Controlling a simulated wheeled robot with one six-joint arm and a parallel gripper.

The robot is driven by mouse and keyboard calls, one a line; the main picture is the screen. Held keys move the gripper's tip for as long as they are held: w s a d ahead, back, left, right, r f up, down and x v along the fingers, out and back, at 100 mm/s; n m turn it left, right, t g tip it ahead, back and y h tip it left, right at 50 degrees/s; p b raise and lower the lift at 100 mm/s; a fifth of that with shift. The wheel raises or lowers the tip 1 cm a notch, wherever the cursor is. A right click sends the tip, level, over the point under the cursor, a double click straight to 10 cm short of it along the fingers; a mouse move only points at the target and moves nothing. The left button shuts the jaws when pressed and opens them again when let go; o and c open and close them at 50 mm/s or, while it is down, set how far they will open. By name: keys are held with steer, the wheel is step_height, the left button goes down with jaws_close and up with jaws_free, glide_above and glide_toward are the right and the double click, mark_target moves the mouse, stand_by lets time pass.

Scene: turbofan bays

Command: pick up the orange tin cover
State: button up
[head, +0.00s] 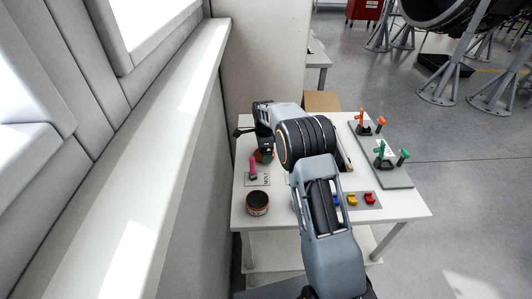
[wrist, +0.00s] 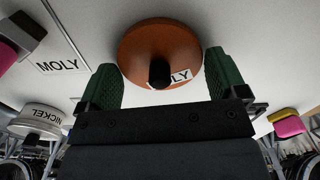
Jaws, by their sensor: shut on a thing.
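The orange tin cover (wrist: 150,40) is a round orange-brown disc with a black knob and a partly hidden label ending in "LY". In the wrist view it sits between the green fingers of my gripper (wrist: 161,66), which is shut on it. In the head view my gripper (head: 264,150) is at the table's left back part, with a bit of the cover (head: 268,159) showing under it. I cannot tell whether the cover touches the table. An open tin (head: 257,203) with dark contents and an orange-brown band stands at the front left.
A pink-handled tool (head: 252,170) stands by a MOLY label left of my gripper. A grey board (head: 398,178) with orange and green pieces lies on the right. Blue, yellow and red pieces sit on a front plate (head: 378,201). A cardboard box (head: 322,101) is behind. A wall ledge runs left.

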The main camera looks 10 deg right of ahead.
steer(key=shift+r, duration=0.1)
steer(key=shift+r, duration=0.2)
steer(key=r, duration=0.3)
steer(key=shift+s+r, duration=0.1)
steer(key=shift+s, duration=0.1)
steer(key=s+r+b, duration=0.2)
steer(key=s+r, duration=0.7)
steer(key=s, duration=0.4)
steer(key=shift+s+b, duration=0.3)
steer(key=shift+d+r, duration=0.1)
